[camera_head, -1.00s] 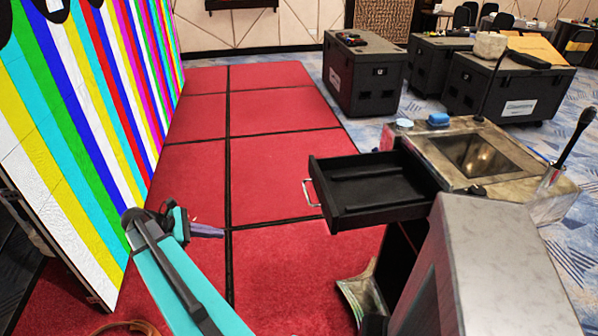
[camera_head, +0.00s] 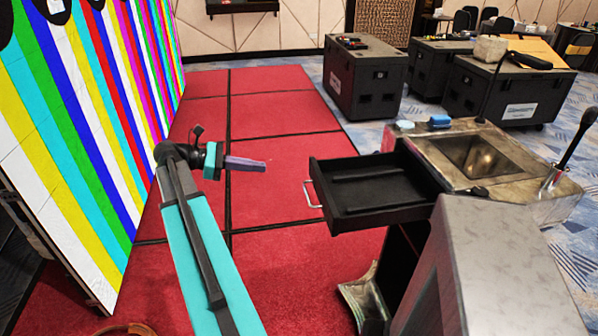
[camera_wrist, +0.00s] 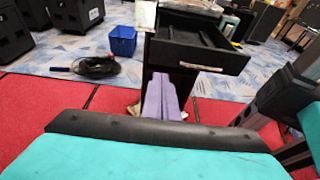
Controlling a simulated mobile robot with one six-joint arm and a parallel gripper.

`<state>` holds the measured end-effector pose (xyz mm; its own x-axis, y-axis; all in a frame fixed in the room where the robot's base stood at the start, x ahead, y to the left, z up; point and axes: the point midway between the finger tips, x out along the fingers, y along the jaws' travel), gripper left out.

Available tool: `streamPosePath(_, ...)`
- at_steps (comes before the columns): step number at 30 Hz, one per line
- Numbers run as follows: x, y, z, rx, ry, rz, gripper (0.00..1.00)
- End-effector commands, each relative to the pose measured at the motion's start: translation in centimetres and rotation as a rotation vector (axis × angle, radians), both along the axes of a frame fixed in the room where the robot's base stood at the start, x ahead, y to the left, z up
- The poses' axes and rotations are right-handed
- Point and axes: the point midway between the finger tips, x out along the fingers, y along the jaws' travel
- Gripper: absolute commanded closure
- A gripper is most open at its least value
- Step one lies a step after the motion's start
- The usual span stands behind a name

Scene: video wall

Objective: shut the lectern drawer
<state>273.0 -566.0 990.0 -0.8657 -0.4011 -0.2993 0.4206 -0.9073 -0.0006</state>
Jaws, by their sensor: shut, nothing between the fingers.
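The lectern drawer (camera_head: 372,186) is black and stands pulled out to the left of the lectern (camera_head: 470,150). Its tray looks empty, and a silver handle (camera_head: 311,193) is on its front. In the wrist view the open drawer (camera_wrist: 196,50) shows at the top, with its handle (camera_wrist: 200,67) facing me. My gripper (camera_head: 265,163) is left of the drawer, apart from the handle, with its purple fingers pointing right toward it. In the wrist view my gripper's fingers (camera_wrist: 163,80) are together and empty, appearing below the drawer front. Nothing hides the handle.
A blue sponge-like block (camera_head: 439,121) and a microphone (camera_head: 578,138) are on the lectern top. The striped video wall (camera_head: 75,130) stands close on my arm's left. Black cases (camera_head: 362,80) stand behind. Red floor panels (camera_head: 270,150) between wall and drawer are clear. The wrist view shows a blue bin (camera_wrist: 123,40) and coiled cable (camera_wrist: 97,67).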

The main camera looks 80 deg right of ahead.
Motion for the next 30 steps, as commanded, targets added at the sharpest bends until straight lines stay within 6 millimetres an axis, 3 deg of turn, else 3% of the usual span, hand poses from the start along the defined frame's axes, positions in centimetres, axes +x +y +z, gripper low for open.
streamPosePath(11, -1.3, -0.6, -0.5, 0.0, 0.0, 0.0, 1.0)
streamPosePath(30, -9.0, -4.0, -3.1, 0.001, -0.001, -0.002, 1.0)
